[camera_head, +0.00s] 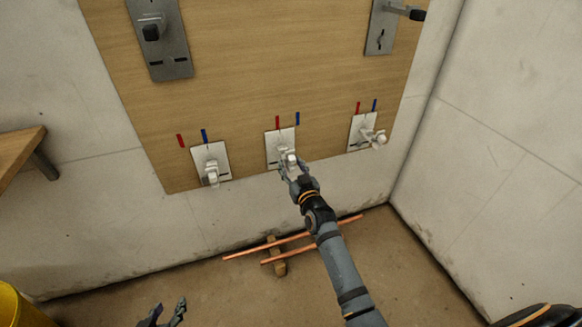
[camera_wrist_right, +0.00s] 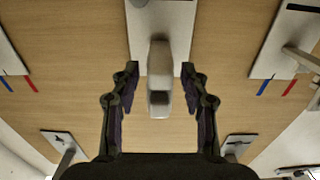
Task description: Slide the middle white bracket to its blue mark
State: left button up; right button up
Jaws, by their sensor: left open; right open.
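The middle white bracket (camera_head: 273,150) is a white plate with a protruding white knob, low on the wooden board in the head view. A red mark (camera_head: 277,122) is above its left part and a blue mark (camera_head: 298,118) is above and right of it. My right gripper (camera_head: 289,166) is at the knob and partly hides it. In the right wrist view, the open fingers (camera_wrist_right: 160,75) stand either side of a white knob (camera_wrist_right: 159,100), with visible gaps on both sides. My left gripper (camera_head: 165,313) is open and empty at the bottom edge, far from the board.
White brackets stand on the left (camera_head: 210,155) and right (camera_head: 359,130), each with red and blue marks. Grey plates with handles (camera_head: 166,62) (camera_head: 381,30) are higher up. Copper pipes (camera_head: 290,243) lie on the floor. A wooden bench (camera_head: 18,150) and yellow bucket (camera_head: 14,306) are at left.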

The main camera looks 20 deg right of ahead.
pick_arm(q)
jog(key=shift+w+r, duration=0.25)
jog(key=shift+r, duration=0.05)
pick_arm(e)
jog(key=shift+w, duration=0.2)
grip_shut()
jog(key=d, duration=0.6)
jog(key=shift+d+b, duration=0.25)
jog(key=shift+b, duration=0.05)
pick_arm(q)
jog(key=w+r+t, duration=0.1)
jog(key=r, duration=0.1)
jog(key=w+r+t, duration=0.1)
jog(key=w+r, duration=0.1)
jog(key=shift+a, duration=0.15)
pick_arm(e)
grip_release()
jog(key=shift+w, duration=0.1)
